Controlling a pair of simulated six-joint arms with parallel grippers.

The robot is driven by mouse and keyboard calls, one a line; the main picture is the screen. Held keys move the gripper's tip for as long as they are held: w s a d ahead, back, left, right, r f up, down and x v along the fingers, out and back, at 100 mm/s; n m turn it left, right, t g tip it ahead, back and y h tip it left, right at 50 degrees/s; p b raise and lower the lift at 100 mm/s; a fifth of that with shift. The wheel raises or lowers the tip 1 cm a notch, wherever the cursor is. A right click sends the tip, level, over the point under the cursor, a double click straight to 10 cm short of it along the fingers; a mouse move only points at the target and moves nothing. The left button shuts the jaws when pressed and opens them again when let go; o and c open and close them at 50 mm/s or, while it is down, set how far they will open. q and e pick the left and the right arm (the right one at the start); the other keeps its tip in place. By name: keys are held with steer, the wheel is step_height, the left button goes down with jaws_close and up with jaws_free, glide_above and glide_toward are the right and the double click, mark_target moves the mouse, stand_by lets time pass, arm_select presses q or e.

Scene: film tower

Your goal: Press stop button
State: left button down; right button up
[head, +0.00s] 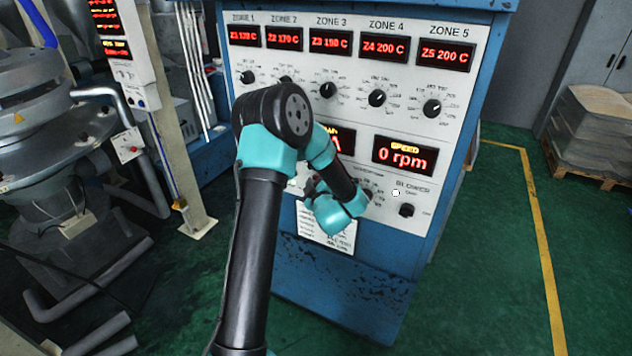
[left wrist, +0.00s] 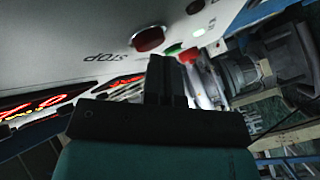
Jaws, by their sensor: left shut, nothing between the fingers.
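The red stop button (left wrist: 149,38) shows in the left wrist view on the pale panel face, near upside-down STOP lettering. In the head view my arm hides it. My left gripper (left wrist: 168,62) is shut and empty. Its fingertips are close to the stop button, just below it in the left wrist view; I cannot tell how deep the gap is. In the head view my left wrist is in front of the lower panel, and the fingers are mostly hidden. My right gripper is in neither view.
A green button (left wrist: 173,49) and another red button (left wrist: 190,54) are near the fingertips. The control panel (head: 460,95) has zone displays, knobs and a 0 rpm display (head: 404,156). Machinery (head: 60,110) stands at left.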

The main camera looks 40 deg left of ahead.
arm_select(q)
steer(key=shift+s+d, duration=0.2)
steer(key=shift+s, duration=0.35)
steer(key=shift+s, duration=0.1)
steer(key=s, duration=0.1)
steer(key=s+d, duration=0.1)
steer(key=s, duration=0.2)
steer(key=shift+s+d, duration=0.25)
steer(key=shift+s, duration=0.05)
stand_by(0.7)
